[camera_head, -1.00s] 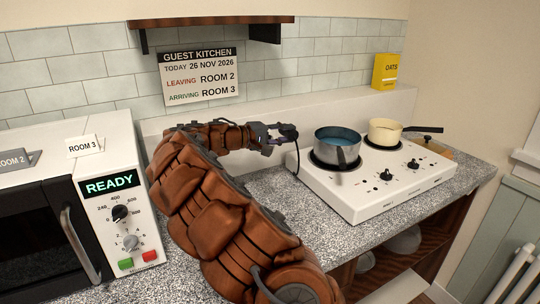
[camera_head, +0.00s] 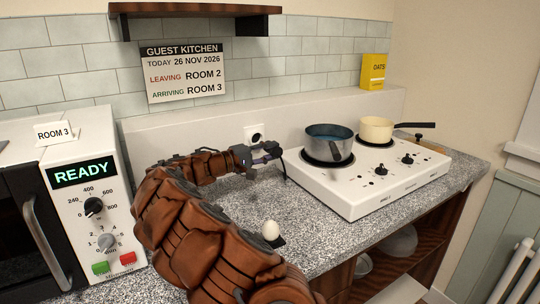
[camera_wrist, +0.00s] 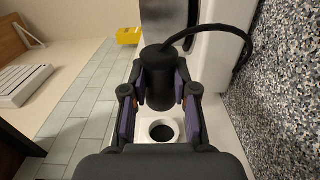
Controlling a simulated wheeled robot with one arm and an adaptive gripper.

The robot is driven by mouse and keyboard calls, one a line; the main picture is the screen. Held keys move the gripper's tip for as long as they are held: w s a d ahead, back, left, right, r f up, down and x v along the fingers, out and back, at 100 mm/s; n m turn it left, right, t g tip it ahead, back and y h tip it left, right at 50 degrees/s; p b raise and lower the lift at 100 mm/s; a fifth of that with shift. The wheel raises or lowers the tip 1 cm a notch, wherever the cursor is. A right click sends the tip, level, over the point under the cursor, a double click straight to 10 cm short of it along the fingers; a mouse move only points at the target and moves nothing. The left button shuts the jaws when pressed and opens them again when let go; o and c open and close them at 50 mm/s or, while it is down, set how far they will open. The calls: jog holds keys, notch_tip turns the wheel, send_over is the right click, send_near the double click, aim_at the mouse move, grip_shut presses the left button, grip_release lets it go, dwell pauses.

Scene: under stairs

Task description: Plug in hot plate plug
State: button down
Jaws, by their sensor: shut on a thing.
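My gripper (camera_head: 262,154) is shut on the black hot plate plug (camera_wrist: 157,78), which sits between the purple finger pads in the wrist view. Its black cord (camera_wrist: 205,30) curves off to the right there. The white wall socket (camera_head: 252,132) with a dark round opening is on the low wall ledge, just behind and above my gripper in the head view. The socket also shows in the wrist view (camera_wrist: 176,124), between the fingers and apart from the plug. The white hot plate (camera_head: 348,205) stands right of my gripper. The plug's prongs are hidden.
A blue-filled pot (camera_head: 340,147) and a cream pan (camera_head: 376,130) stand on the hot plate. A microwave (camera_head: 122,232) stands left. Speckled counter (camera_head: 310,228) is bare in front of the hot plate.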

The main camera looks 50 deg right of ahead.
jog(key=shift+w+d+r+p, duration=0.1)
jog(key=shift+w+d+p, duration=0.2)
jog(key=shift+w+p, duration=0.5)
jog(key=shift+w+d+r+p, duration=0.1)
jog(key=shift+w+d+p, duration=0.2)
jog(key=shift+w+p, duration=0.45)
jog(key=shift+w+d+f, duration=0.1)
jog(key=shift+w+d, duration=0.05)
jog(key=shift+w, duration=0.35)
jog(key=shift+w+d+f, duration=0.1)
jog(key=shift+w, duration=0.4)
jog(key=shift+w+b, duration=0.15)
jog(key=shift+b, duration=0.3)
jog(key=shift+w+d+p, duration=0.15)
jog(key=shift+w+p, duration=0.25)
jog(key=shift+w, duration=0.2)
jog(key=shift+w+d+p, duration=0.15)
jog(key=shift+w+p, duration=0.25)
jog(key=shift+w, duration=0.15)
jog(key=shift+r, duration=0.1)
jog(key=c, duration=0.8)
grip_release()
